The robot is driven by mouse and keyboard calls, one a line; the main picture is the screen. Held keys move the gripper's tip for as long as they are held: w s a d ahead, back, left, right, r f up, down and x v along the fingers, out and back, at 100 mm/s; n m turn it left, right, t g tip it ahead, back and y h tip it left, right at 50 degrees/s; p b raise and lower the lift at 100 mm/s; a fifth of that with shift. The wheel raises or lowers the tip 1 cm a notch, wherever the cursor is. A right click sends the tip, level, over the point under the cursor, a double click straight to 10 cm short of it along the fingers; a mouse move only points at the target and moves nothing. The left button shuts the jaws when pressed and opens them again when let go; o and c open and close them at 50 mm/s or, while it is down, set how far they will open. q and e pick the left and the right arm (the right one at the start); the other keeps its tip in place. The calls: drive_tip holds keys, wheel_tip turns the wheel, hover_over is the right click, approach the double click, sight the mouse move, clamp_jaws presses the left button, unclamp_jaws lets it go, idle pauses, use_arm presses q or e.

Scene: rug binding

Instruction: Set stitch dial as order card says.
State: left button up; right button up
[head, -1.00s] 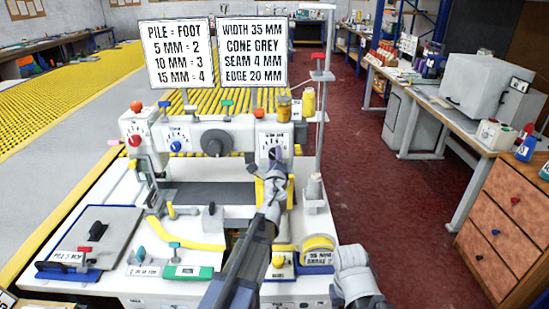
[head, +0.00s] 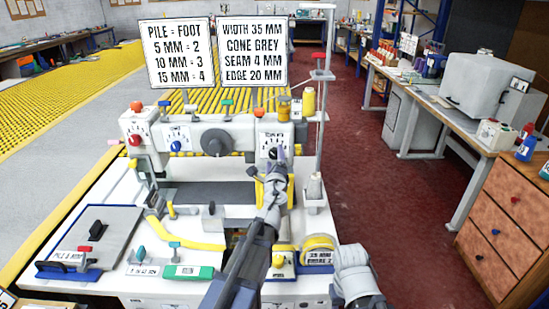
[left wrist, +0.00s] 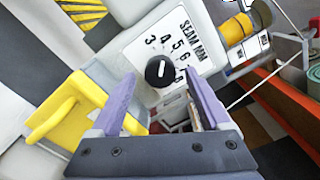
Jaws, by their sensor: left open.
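The order card (head: 252,52) stands behind the machine and reads width 35 mm, cone grey, seam 4 mm, edge 20 mm. The stitch dial is a black knob (left wrist: 161,71) on a white plate marked SEAM MM, with numbers from 3 upward around it. Its pale mark points roughly upward; I cannot tell exactly at which number. In the head view the dial plate (head: 270,139) is at the machine's right end, partly behind my left gripper (head: 270,165). In the left wrist view my left gripper (left wrist: 160,100) is open, with the knob beyond and between its fingertips. My right gripper is out of view.
A pile-and-foot card (head: 180,53) stands left of the order card. The machine also has a red knob (head: 135,140), a blue knob (head: 176,146) and a large grey handwheel (head: 216,143). A yellow bracket (left wrist: 62,108) is close to my left finger. A thread post (head: 321,120) stands right.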

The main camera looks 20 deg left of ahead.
use_arm(q)
drive_tip(key=v, duration=0.6)
drive_tip(key=shift+s, duration=0.15)
drive_tip(key=s+d+f+n+g+p, duration=0.1)
drive_tip(key=s+d+f+n+g, duration=0.1)
drive_tip(key=s+f+n+g, duration=0.2)
drive_tip(key=s+d+f+n+g+p, duration=0.1)
drive_tip(key=s+d+f+n+g, duration=0.1)
drive_tip(key=s+f+n+g, duration=0.2)
drive_tip(key=s+d+f+n+g+p, duration=0.1)
drive_tip(key=s+f+n+g, duration=0.3)
drive_tip(key=s, duration=0.5)
drive_tip(key=shift+d+f+n, duration=0.3)
drive_tip(key=shift+f+n, duration=0.4)
drive_tip(key=shift+n, duration=0.1)
drive_tip(key=shift+d+f+n, duration=0.3)
drive_tip(key=shift+f+n, duration=0.35)
drive_tip(key=shift+n, duration=0.15)
drive_tip(key=s+d+f+n+g+h+p, duration=0.1)
drive_tip(key=s+d+f+g+h, duration=0.1)
drive_tip(key=s+d+g, duration=0.3)
drive_tip(key=s+d+h, duration=0.1)
drive_tip(key=s+d, duration=0.2)
drive_tip(key=s, duration=0.3)
drive_tip(key=shift+s+d+f+n+g+h, duration=0.2)
drive_tip(key=shift+s+f+n+g+h, duration=0.1)
drive_tip(key=shift+n+h, duration=0.1)
drive_tip(key=shift+w, duration=0.1)
drive_tip(key=shift+c, duration=0.2)
